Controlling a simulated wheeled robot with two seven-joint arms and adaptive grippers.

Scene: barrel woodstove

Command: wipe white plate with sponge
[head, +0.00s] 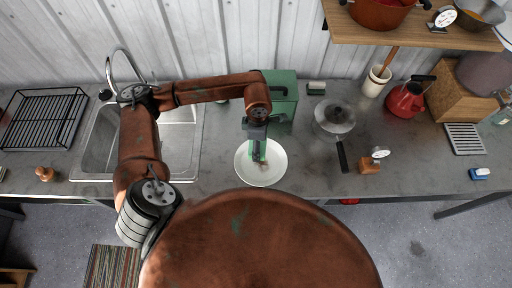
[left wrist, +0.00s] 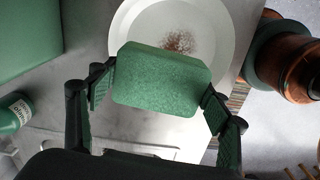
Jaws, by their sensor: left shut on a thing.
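The white plate (head: 275,172) lies on the grey counter in front of the green box. In the left wrist view the plate (left wrist: 228,40) carries a reddish-brown speckled stain (left wrist: 178,42) near its middle. My left gripper (head: 258,153) points down over the plate. In the left wrist view my left gripper (left wrist: 160,98) is shut on the green sponge (left wrist: 160,82), with a finger at each side. The sponge is over the near part of the plate and hides some of it. I cannot tell whether it touches the plate. My right gripper is not in view.
A green box (head: 284,92) stands just behind the plate. A sink (head: 98,145) is to the left. A green bottle (left wrist: 14,113) shows in the left wrist view. The counter's front edge is close to the plate.

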